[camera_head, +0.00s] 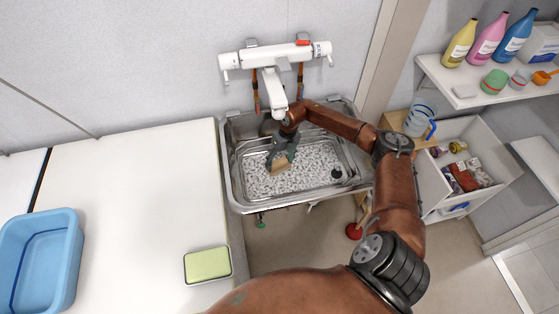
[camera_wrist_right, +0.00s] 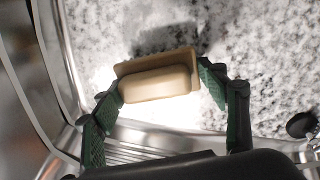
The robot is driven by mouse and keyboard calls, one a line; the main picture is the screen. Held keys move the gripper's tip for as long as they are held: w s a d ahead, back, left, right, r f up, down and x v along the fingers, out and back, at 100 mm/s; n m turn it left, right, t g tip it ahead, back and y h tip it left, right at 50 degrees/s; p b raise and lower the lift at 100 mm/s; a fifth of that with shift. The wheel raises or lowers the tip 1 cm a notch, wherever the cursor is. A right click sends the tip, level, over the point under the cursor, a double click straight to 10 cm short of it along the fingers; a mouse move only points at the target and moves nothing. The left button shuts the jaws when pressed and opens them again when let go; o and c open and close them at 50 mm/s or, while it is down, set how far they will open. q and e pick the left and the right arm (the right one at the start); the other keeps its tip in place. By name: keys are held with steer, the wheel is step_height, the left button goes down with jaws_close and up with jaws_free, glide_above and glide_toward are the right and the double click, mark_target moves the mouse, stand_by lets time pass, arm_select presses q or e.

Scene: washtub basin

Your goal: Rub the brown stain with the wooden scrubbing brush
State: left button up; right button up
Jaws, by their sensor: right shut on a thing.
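The wooden scrubbing brush (camera_head: 281,167) is in the metal washtub basin (camera_head: 233,178), in the grip of my right gripper (camera_head: 283,155). In the right wrist view the brush (camera_wrist_right: 158,85) sits between the two green-padded fingers of the right gripper (camera_wrist_right: 162,95), its tan handle block toward the camera. The brush is low over the speckled grey-white basin floor (camera_wrist_right: 265,45); I cannot tell whether its bristles touch it. No brown stain can be made out in either view; it may be hidden under the brush or gripper. My left gripper is not in view.
A white tap (camera_head: 272,90) overhangs the back of the basin. A dark round plug (camera_head: 337,173) lies at the basin's right. A green sponge in a tray (camera_head: 208,264) and a blue tub (camera_head: 40,255) stand on the white counter (camera_head: 140,200). Shelves and an open drawer are at right.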

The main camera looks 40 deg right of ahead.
steer(key=shift+s+a+p, duration=0.25)
steer(key=shift+s+p, duration=0.25)
steer(key=shift+s, duration=0.05)
steer(key=shift+s+a+p, duration=0.4)
steer(key=shift+s+p, duration=0.25)
steer(key=shift+s, duration=0.1)
steer(key=shift+s+a+f+p, duration=0.25)
steer(key=shift+s+f+p, duration=0.05)
steer(key=shift+s, duration=0.1)
steer(key=shift+s+a+p, duration=0.3)
steer(key=shift+s+p, duration=0.25)
steer(key=shift+s+a+p, duration=0.3)
steer(key=shift+s+p, duration=0.25)
steer(key=shift+s+a, duration=0.2)
steer(key=shift+s, duration=0.1)
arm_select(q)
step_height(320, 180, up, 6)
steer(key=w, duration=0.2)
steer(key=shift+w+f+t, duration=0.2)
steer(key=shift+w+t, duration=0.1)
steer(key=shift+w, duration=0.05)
arm_select(e)
steer(key=shift+s+f, duration=0.1)
steer(key=shift+f, duration=0.1)
arm_select(q)
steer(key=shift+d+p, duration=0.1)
steer(key=shift+p, duration=0.2)
arm_select(e)
steer(key=shift+r, duration=0.1)
